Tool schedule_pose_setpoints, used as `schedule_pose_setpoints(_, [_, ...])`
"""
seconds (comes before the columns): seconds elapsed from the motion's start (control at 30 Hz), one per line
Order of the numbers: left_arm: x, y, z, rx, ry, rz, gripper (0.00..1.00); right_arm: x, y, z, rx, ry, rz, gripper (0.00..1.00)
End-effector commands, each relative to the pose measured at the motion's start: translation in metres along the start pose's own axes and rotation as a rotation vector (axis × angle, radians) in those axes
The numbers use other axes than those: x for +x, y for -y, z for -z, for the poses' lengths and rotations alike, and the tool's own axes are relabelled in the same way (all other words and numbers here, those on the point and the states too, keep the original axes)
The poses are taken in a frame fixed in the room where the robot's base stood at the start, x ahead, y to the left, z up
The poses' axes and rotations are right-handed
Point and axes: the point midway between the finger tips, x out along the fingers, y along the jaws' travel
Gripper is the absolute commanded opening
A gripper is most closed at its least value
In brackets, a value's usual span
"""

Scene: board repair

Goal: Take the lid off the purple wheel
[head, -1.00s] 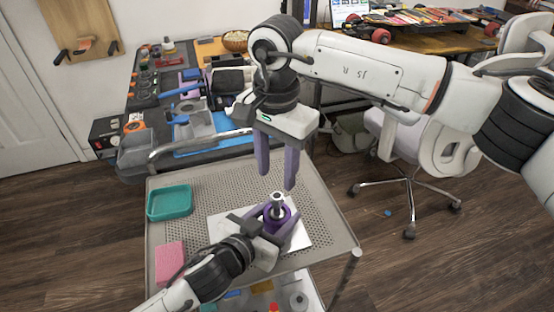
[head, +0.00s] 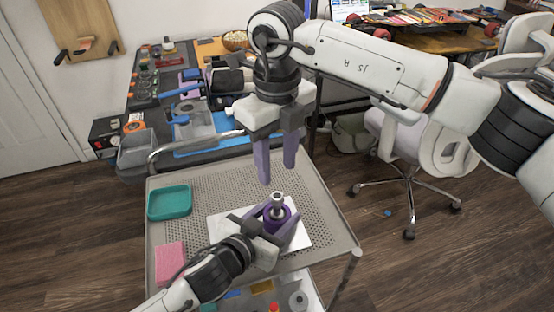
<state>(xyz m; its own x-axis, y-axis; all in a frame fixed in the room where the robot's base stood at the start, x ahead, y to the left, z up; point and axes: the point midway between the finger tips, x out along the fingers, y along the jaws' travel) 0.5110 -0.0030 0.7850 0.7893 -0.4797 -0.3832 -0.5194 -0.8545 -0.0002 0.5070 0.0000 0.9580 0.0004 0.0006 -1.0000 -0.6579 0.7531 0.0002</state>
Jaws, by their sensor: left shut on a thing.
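The purple wheel (head: 272,222) stands upright on a white sheet on the cart's perforated top. A silver, knob-like piece (head: 278,200), which looks like its lid, sits on top. My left gripper (head: 278,229) is shut on the wheel, with its fingers on either side. My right gripper (head: 278,175) hangs above and slightly behind the wheel with its purple fingers pointing down. Its fingers are apart with nothing between them, and they do not touch the lid. The wheel's lower part is partly hidden by the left gripper.
The cart top (head: 190,231) holds a teal tray (head: 169,217) at left and a pink sponge (head: 170,263) at front left. The white sheet (head: 222,228) lies under the wheel. A cluttered workbench stands behind, and an office chair (head: 440,150) stands at right.

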Motion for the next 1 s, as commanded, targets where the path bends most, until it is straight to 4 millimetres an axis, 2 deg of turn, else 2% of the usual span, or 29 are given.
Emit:
schedule_pose_setpoints(0.53, [0.0, 0.0, 0.0, 0.0, -0.001, 0.0, 0.0, 0.07, 0.0, 0.001, 0.013, -0.002, -0.001, 0.39])
schedule_pose_setpoints(0.7, [0.0, 0.0, 0.0, 0.0, -0.001, 0.0, 0.0, 0.078, 0.0, 0.0, 0.012, -0.001, 0.0, 0.39])
schedule_pose_setpoints(0.93, [0.0, 0.0, 0.0, 0.0, -0.001, 0.0, 0.0, 0.079, 0.0, 0.0, 0.012, 0.0, 0.0, 0.39])
schedule_pose_setpoints(1.0, [0.0, 0.0, 0.0, 0.0, -0.001, 0.0, 0.0, 0.079, 0.0, 0.0, 0.012, -0.001, 0.0, 0.29])
